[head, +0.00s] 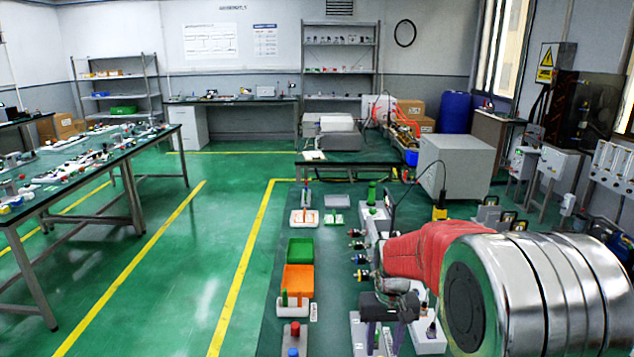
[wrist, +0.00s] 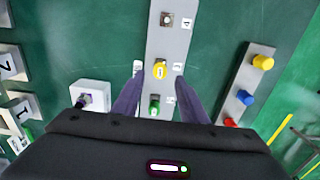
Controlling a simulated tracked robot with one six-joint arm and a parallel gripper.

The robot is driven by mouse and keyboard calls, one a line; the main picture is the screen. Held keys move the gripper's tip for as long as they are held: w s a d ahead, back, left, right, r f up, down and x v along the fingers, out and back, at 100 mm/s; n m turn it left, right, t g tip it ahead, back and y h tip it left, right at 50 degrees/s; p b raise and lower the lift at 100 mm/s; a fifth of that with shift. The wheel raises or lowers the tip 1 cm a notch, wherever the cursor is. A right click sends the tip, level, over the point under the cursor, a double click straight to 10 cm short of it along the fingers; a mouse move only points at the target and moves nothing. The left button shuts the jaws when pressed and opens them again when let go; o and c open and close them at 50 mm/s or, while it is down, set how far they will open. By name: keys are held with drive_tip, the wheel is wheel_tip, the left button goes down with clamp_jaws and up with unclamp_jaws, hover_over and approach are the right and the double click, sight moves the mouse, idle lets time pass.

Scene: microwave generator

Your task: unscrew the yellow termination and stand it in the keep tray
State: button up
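The yellow termination (wrist: 160,69) is on a grey strip (wrist: 170,45) in the wrist view, seen from above. It lies between the tips of my gripper (wrist: 159,70), with a gap on each side. The fingers are open and look apart from it; their height above it is hard to judge. A green termination (wrist: 154,103) is on the same strip, nearer the palm. In the head view my gripper (head: 381,340) points down over the bench and hides the yellow termination. An orange tray (head: 298,279) and a green tray (head: 300,250) lie left; no label shows which is the keep tray.
A grey block (wrist: 239,108) with yellow, blue and red caps stands right of the fingers in the wrist view. A white block (wrist: 90,96) with a dark connector stands left. The strip has a bare port (wrist: 167,19). A white holder (head: 291,308) with upright posts stands below the orange tray.

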drive_tip(key=shift+f, duration=3.15)
drive_tip(key=shift+c, duration=0.4)
clamp_jaws()
drive_tip(key=shift+r, duration=1.1)
drive_tip(key=shift+r, duration=0.4)
drive_tip(key=shift+r, duration=0.65)
drive_tip(key=shift+r, duration=0.7)
drive_tip(key=shift+r, duration=0.15)
